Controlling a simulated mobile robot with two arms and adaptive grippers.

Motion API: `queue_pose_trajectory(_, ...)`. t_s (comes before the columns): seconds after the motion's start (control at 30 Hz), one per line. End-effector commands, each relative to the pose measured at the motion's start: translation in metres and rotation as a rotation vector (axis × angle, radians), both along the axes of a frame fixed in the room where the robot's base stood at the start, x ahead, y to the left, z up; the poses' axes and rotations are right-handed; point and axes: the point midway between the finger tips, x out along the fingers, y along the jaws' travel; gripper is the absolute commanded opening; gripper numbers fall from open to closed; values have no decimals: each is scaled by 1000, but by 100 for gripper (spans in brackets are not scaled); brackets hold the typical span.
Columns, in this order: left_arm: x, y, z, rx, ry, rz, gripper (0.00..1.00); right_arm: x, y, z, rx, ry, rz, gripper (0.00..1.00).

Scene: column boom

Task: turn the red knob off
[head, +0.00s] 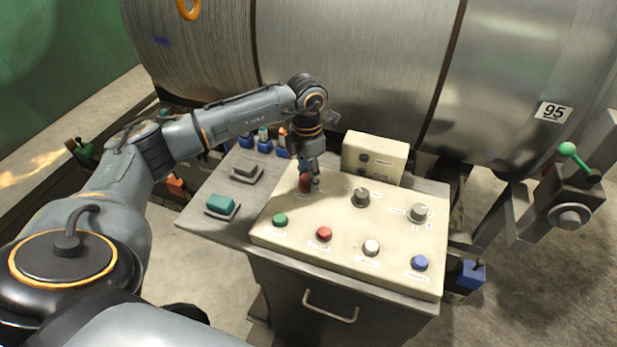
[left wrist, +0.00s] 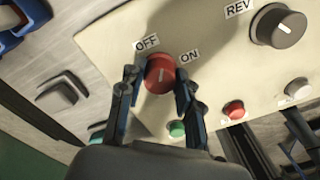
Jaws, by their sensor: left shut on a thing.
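The red knob (head: 304,183) is at the back left of the cream control panel (head: 300,238), partly hidden by my left gripper (head: 309,181). In the left wrist view the red knob (left wrist: 160,73) sits between the two fingers of my left gripper (left wrist: 158,80), which is shut on it from both sides. A short pale line on the knob's face points up, between the OFF label (left wrist: 147,42) and the ON label (left wrist: 189,54). My right gripper is not in view.
A small cream box (head: 375,157) stands behind. A large metal drum (head: 345,65) fills the back.

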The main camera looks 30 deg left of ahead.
Motion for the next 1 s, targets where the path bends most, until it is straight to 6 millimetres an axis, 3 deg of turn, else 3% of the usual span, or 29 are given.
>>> queue_pose_trajectory(0.5, -1, 1, -1, 1, 1, 406, 3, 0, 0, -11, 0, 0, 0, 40)
queue_pose_trajectory(1.0, -1, 1, -1, 0, 1, 533, 3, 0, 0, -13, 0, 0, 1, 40)
